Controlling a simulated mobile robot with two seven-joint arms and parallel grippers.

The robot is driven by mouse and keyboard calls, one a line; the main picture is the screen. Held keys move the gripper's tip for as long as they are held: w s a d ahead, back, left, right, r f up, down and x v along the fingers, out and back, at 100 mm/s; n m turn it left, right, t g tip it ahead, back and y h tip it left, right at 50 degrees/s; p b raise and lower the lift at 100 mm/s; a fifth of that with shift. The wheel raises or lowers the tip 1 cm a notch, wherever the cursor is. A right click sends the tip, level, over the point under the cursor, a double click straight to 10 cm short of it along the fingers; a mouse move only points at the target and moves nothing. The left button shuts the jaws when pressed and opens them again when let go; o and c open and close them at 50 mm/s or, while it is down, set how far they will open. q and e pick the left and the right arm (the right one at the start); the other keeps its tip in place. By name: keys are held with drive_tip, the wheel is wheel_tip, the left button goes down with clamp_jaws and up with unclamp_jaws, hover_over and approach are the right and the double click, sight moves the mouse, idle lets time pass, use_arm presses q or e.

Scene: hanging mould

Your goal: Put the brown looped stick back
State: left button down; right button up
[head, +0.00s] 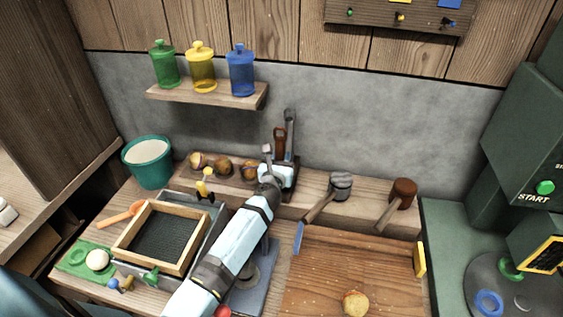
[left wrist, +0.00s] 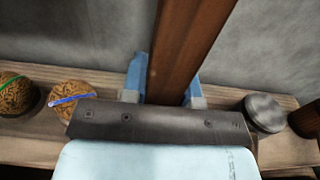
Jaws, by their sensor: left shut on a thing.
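The brown looped stick (head: 280,142) stands roughly upright at the back wall in the head view, beyond the end of my left arm. In the left wrist view the brown stick (left wrist: 183,50) runs up between the two blue fingers of my left gripper (left wrist: 165,84), which is shut on it. Its loop cannot be made out, and its lower part is hidden by the gripper. A dark wooden peg board (head: 383,17) hangs high on the wall with a green peg (head: 350,12), a yellow peg (head: 400,17) and a blue peg (head: 449,23). My right gripper is not in view.
A shelf (head: 205,96) with green, yellow and blue jars is on the wall. Patterned balls (head: 223,168), a grey-headed mallet (head: 340,186) and a brown mallet (head: 403,193) rest on the back ledge. A framed mesh tray (head: 165,239) and a wooden board (head: 350,268) lie in front.

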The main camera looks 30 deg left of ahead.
use_arm(q)
drive_tip(key=shift+r, duration=0.1)
drive_tip(key=c, duration=1.3)
unclamp_jaws()
drive_tip(key=shift+f, duration=0.25)
drive_tip(key=o, duration=0.4)
drive_tip(key=shift+r, duration=0.1)
drive_tip(key=shift+r, duration=0.1)
drive_tip(key=v, duration=1.2)
